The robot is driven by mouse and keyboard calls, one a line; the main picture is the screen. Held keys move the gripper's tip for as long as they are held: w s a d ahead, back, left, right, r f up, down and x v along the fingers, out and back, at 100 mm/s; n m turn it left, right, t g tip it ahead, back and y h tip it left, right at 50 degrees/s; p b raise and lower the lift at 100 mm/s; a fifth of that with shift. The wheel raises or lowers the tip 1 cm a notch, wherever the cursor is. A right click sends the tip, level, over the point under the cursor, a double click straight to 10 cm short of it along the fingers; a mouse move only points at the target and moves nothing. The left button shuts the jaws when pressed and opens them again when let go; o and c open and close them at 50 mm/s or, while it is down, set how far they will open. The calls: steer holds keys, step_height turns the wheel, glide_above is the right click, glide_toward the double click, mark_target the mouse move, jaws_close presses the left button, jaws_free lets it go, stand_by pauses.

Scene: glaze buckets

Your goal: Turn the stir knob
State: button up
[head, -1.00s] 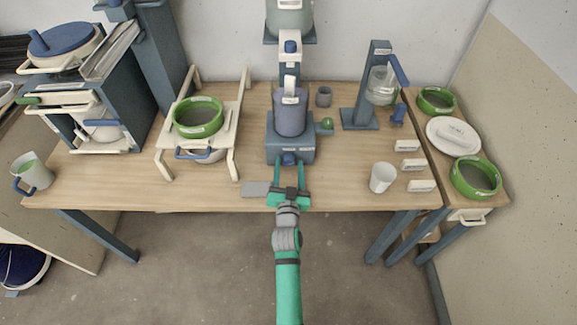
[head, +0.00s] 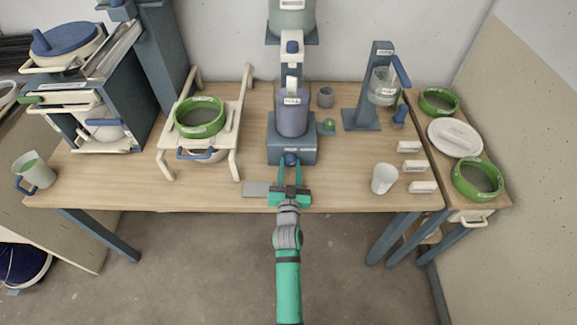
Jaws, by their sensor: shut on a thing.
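The stir knob is a small dark blue knob (head: 291,160) on the front face of the blue-grey stirring stand (head: 292,149). A grey-violet bucket (head: 292,118) with a white label stands on that stand. My gripper (head: 291,168) is green and comes from the front edge of the table. Its two fingers lie on either side of the knob and are shut on it. The knob's exact turn cannot be told at this size.
A flat grey plate (head: 256,189) lies left of my gripper. A white cup (head: 384,179) and several white label blocks (head: 413,166) stand to the right. A white rack with a green ring (head: 200,117) stands to the left. The wood tabletop (head: 335,190) between stand and cup is clear.

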steer(key=n, duration=0.3)
steer(key=shift+s+n, duration=0.1)
steer(key=shift+n, duration=0.8)
steer(key=o, duration=1)
steer(key=shift+o, duration=0.2)
steer(key=shift+a, duration=0.15)
